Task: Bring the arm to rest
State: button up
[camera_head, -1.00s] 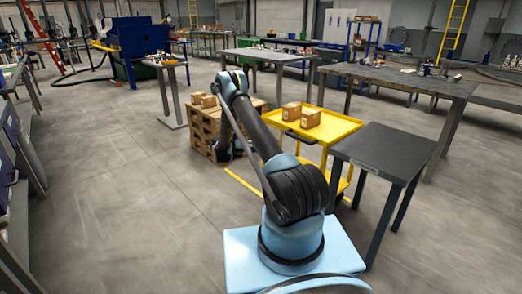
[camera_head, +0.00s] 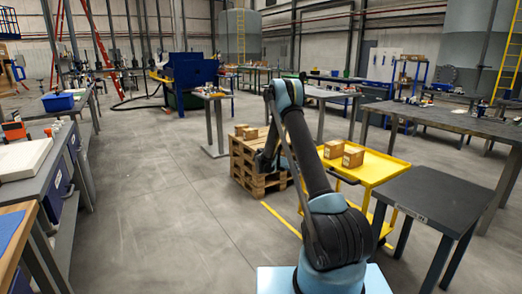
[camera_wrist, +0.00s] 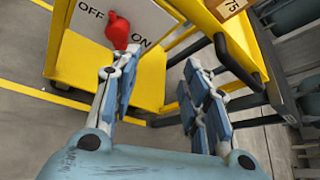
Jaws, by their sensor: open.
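My arm (camera_head: 304,150) rises from my light-blue base, reaches forward and bends down between the wooden pallet and the yellow cart. My gripper (camera_wrist: 155,88) shows in the wrist view with its two jointed fingers spread apart and nothing between them. Beyond the fingers are the yellow cart's metalwork (camera_wrist: 62,62) and the grey floor. In the head view the fingers are hidden by the arm and the things around it.
The yellow cart (camera_head: 385,168) carries two cardboard boxes. The wooden pallet (camera_head: 243,160) with small boxes stands left of my arm. A dark table (camera_head: 440,197) is close on the right. A red handle (camera_wrist: 118,30) sits by an OFF/ON panel. Floor at left is clear.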

jog(key=s+d+r+m+y, duration=0.3)
jog(key=s+r+m, duration=0.4)
jog(key=s+r, duration=0.6)
jog(key=s+r+m+g+y, duration=0.1)
jog(key=s+r+m+y, duration=0.15)
jog(key=s+r, duration=0.4)
jog(key=s+r+m+y, duration=0.1)
jog(key=s+r+m, duration=0.25)
jog(key=s, duration=0.55)
jog(key=s+a+f+m+y, duration=0.2)
jog(key=s+m, duration=0.5)
jog(key=s, duration=1.1)
jog(key=s+a+f+m+y, duration=0.2)
jog(key=s+f+m, duration=0.1)
jog(key=s, duration=0.4)
jog(key=s+a+f+m+y, duration=0.2)
jog(key=s+f+m, duration=0.2)
jog(key=s, duration=0.2)
jog(key=shift+s+a, duration=0.2)
jog(key=shift+s, duration=0.2)
